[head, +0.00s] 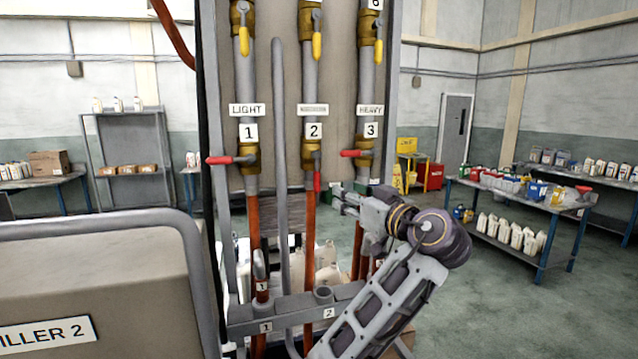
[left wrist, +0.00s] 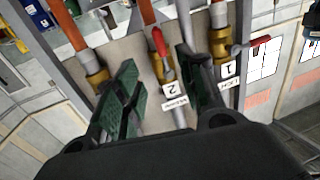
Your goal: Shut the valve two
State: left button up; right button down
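Valve two (head: 311,157) is a brass valve under the "2" label. Its red lever (head: 317,182) points straight down along the pipe. My left gripper (head: 338,203) is just right of and slightly below that lever in the head view, its fingers pointing left toward the pipes. In the left wrist view its fingers (left wrist: 158,78) are apart, with green pads and nothing held. The red lever (left wrist: 159,42) shows beyond them, in the gap, and looks apart from both pads. My right gripper is in neither view.
Valve one's red lever (head: 232,160) and valve three's red lever (head: 352,153) lie sideways, pointing left. Yellow-handled valves (head: 316,45) sit above. A grey vertical tube (head: 280,180) stands left of pipe two. A numbered holder bar (head: 295,308) crosses below.

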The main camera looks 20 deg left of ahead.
pick_arm(q)
jog(key=p, duration=0.4)
send_near(319, 182)
jog(key=x, duration=0.7)
jog(key=shift+r, duration=0.15)
jog(key=shift+p+x, duration=0.35)
jog(key=shift+x, duration=0.65)
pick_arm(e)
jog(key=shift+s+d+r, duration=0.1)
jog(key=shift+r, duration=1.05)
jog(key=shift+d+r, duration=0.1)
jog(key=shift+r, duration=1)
pick_arm(q)
grip_shut()
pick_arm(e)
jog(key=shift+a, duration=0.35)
